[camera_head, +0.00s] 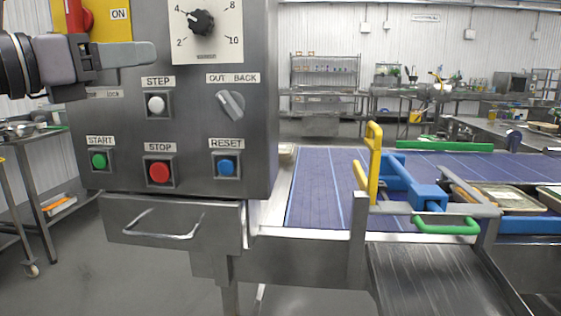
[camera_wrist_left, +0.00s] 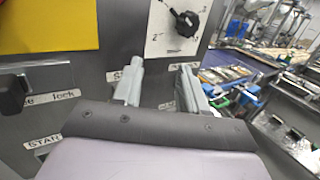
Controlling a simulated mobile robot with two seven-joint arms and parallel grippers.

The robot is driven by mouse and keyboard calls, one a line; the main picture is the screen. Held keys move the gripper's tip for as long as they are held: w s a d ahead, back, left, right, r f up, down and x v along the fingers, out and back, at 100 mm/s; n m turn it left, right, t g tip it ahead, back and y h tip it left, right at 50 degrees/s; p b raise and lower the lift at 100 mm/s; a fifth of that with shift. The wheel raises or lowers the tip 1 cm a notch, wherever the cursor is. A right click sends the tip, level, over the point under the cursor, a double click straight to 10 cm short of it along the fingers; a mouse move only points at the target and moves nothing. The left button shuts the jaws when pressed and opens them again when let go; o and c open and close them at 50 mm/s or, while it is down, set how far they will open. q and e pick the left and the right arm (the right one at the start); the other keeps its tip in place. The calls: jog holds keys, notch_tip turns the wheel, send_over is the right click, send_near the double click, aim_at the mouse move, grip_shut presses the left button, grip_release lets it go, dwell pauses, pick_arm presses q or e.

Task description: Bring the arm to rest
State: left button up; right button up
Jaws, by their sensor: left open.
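My left gripper (camera_head: 130,56) comes in from the left in the head view, in front of the upper left of the grey control panel (camera_head: 258,62). In the left wrist view its two fingers (camera_wrist_left: 160,88) stand apart with nothing between them. The fingers point toward the panel near the STEP label, below the black dial (camera_wrist_left: 186,24). I cannot tell whether a finger touches the panel. My right gripper is not in view.
The panel has a white STEP button (camera_head: 156,104), green START (camera_head: 99,161), red STOP (camera_head: 159,172), blue RESET (camera_head: 227,168) and an OUT/BACK switch (camera_head: 232,104). A blue conveyor (camera_head: 318,190) with a yellow handle (camera_head: 375,160) lies right. A side table (camera_head: 40,143) stands left.

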pick_arm(q)
jog(key=s+d+f+n+g+h, duration=0.1)
jog(key=s+d+f+n+h, duration=0.45)
jog(key=h, duration=0.45)
jog(key=w+a+f+n+t+y, duration=0.2)
jog(key=a+f+n+t+y, duration=0.25)
jog(key=f+n+y, duration=0.55)
jog(key=w+a+f+n+t+y, duration=0.1)
jog(key=a+f+n+t+y, duration=0.4)
jog(key=n+y, duration=0.9)
notch_tip(320, 180, down, 15)
jog(key=s+a+n+g+y, duration=0.1)
jog(key=s+a+n+g, duration=0.15)
jog(key=n+g, duration=0.5)
jog(key=s+d+f+n+g+h, duration=0.1)
jog(key=s+f+n+g, duration=0.2)
jog(key=f, duration=0.4)
jog(key=s+f+n+g, duration=0.1)
jog(key=s+f+g, duration=0.2)
jog(key=s+f, duration=0.4)
jog(key=s+d+f+g+h, duration=0.35)
jog(key=s+f+g, duration=0.45)
jog(key=s, duration=0.5)
jog(key=w+d+r+t+h+p, duration=0.1)
jog(key=w+d+r+t+p, duration=0.1)
jog(key=w+t+p, duration=0.5)
jog(key=d+t+p, duration=0.1)
jog(key=p, duration=0.4)
jog(key=shift+d+h, duration=0.3)
jog(key=shift+h, duration=0.05)
